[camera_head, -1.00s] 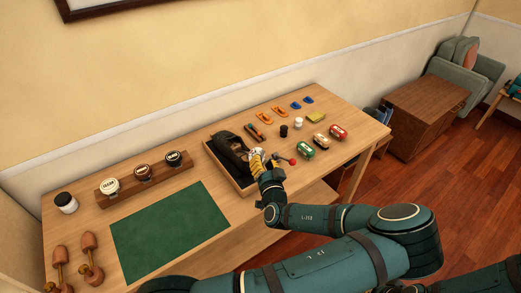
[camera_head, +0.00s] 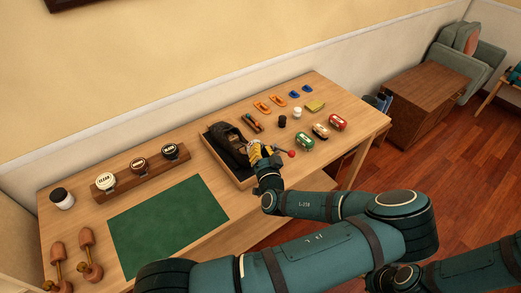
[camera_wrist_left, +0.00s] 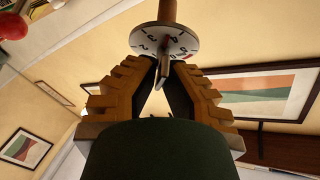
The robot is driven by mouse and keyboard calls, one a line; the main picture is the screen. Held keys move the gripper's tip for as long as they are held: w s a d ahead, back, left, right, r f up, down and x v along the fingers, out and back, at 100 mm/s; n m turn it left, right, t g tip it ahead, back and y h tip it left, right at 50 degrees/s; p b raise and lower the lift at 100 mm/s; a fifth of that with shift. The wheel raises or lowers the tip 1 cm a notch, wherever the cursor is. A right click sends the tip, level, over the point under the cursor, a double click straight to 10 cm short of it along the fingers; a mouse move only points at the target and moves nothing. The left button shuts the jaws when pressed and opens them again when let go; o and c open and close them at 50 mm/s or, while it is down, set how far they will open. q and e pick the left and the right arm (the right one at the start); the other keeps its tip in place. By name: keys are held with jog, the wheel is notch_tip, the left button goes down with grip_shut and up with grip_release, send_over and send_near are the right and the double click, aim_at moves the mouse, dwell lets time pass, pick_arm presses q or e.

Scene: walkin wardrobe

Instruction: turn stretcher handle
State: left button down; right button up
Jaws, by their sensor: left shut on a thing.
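A dark shoe (camera_head: 228,143) lies in a shallow wooden tray (camera_head: 207,149) on the table. My left gripper (camera_head: 254,151) is at the shoe's near right end. A wooden shaft (camera_wrist_left: 167,11) runs up from the dial. The stretcher inside the shoe is mostly hidden in the head view. My right gripper is out of view.
A red ball on a thin rod (camera_head: 291,154) sticks out right beside my left gripper. Polish tins (camera_head: 305,140), brushes and small colored items stand on the table's right part. A green mat (camera_head: 168,226) and a rack of jars (camera_head: 142,171) lie left.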

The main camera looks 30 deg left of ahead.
pick_arm(q)
jog(key=shift+a+r+m+h+p, duration=0.15)
jog(key=shift+m+h+p, duration=0.6)
jog(key=shift+m, duration=0.45)
jog(key=shift+m+h+p, duration=0.3)
jog(key=shift+m+h, duration=0.35)
jog(key=shift+m, duration=0.55)
jog(key=shift+f, duration=0.2)
jog(key=c, duration=1.1)
grip_release()
jog(key=shift+c, duration=0.2)
jog(key=shift+d, duration=0.2)
